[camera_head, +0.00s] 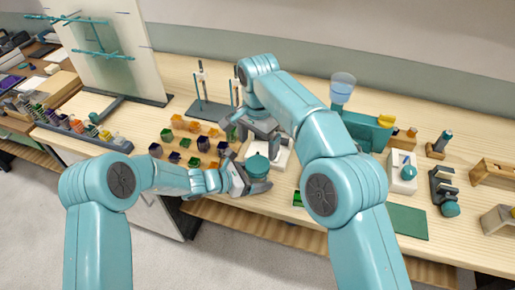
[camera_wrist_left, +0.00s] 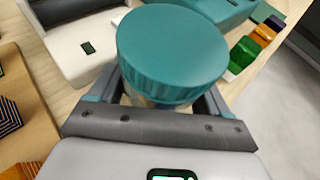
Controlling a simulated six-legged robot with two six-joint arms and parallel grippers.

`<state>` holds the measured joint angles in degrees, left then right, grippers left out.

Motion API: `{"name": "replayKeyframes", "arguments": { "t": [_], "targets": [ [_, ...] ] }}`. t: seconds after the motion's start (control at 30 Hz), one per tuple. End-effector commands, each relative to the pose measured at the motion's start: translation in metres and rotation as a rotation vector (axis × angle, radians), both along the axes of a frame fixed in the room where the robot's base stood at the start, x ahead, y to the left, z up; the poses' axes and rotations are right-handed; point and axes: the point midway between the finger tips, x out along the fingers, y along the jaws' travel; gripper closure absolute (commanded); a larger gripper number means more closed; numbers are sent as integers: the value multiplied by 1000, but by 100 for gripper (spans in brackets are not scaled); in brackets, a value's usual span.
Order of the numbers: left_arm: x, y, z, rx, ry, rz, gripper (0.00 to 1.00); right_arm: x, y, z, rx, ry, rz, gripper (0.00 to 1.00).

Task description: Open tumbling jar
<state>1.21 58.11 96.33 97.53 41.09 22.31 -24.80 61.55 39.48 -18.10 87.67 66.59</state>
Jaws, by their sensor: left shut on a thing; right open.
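The tumbling jar has a teal ribbed lid (camera_wrist_left: 172,50), seen close up in the left wrist view. The lid also shows in the head view (camera_head: 257,165). My left gripper (camera_head: 255,180) is shut around the jar just below the lid, near the table's front edge. In the left wrist view its fingers (camera_wrist_left: 170,98) stand on both sides of the jar body, which is mostly hidden under the lid. My right gripper (camera_head: 254,132) is open above and behind the jar, apart from the lid. Its fingertips are partly hard to make out.
A white device (camera_head: 280,152) stands just behind the jar. Several small orange and dark blocks (camera_head: 190,140) lie to the left. A rod stand (camera_head: 210,108) is behind them. A teal machine with a clear hopper (camera_head: 343,88) and a green mat (camera_head: 408,221) are to the right.

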Motion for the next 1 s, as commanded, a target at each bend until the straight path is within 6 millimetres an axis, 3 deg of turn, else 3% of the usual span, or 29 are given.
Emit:
{"name": "replayKeyframes", "arguments": {
  "t": [0.5,0.87,0.9,1.0],
  "targets": [
    [0,0,1,-1,-2,1,100,-1,0,-70,-1,3,-15,5],
    [0,0,1,-1,-2,1,100,-1,0,-78,0,1,-15,5],
    [0,0,1,-1,-2,1,100,-1,0,-78,0,1,-15,12],
    [0,0,1,-1,-2,1,100,-1,0,-78,-1,2,-15,44]
  ]
}}
